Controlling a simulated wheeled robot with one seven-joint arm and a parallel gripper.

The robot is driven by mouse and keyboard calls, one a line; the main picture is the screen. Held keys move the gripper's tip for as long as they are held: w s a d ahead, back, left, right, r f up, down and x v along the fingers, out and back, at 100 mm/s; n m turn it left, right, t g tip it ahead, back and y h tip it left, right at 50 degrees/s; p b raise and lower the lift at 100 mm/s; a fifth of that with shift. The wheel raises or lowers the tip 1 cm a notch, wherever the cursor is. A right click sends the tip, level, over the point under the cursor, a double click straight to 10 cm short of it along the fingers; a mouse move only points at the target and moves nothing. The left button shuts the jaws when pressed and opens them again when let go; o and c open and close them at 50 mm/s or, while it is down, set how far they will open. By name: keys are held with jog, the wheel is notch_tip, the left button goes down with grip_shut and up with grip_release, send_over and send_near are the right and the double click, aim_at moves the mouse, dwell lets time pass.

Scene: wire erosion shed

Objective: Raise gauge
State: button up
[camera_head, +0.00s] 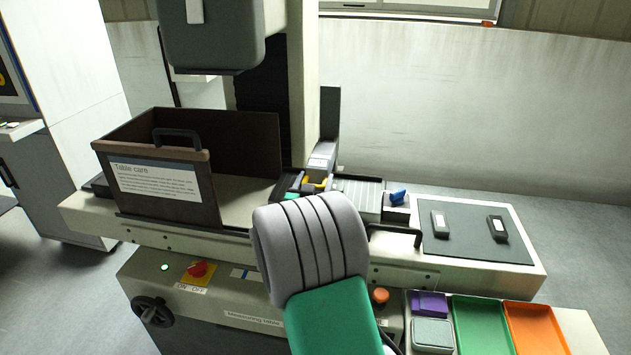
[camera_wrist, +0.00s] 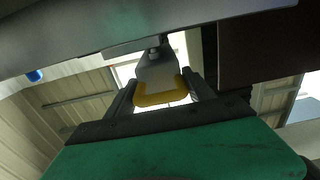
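The gauge (camera_head: 323,154) is a pale grey, labelled unit standing on the measuring table behind my gripper in the head view. Its grey body also shows in the wrist view (camera_wrist: 157,73), with a U-shaped yellow part (camera_wrist: 160,97) on it. In the head view a yellow part (camera_head: 315,186) shows just past my wrist. My gripper (camera_wrist: 160,82) has its two dark fingers spread, one on each side of the yellow part. I cannot tell whether they touch it.
A brown box labelled "Table care" (camera_head: 225,190) stands to the left. A blue knob (camera_head: 398,195) and a dark mat (camera_head: 465,237) with two small blocks lie to the right. A red switch (camera_head: 197,269) is front left.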

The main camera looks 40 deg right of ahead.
jog(key=shift+s+d, duration=0.1)
jog(key=shift+s, duration=0.05)
grip_shut()
dwell(0.4)
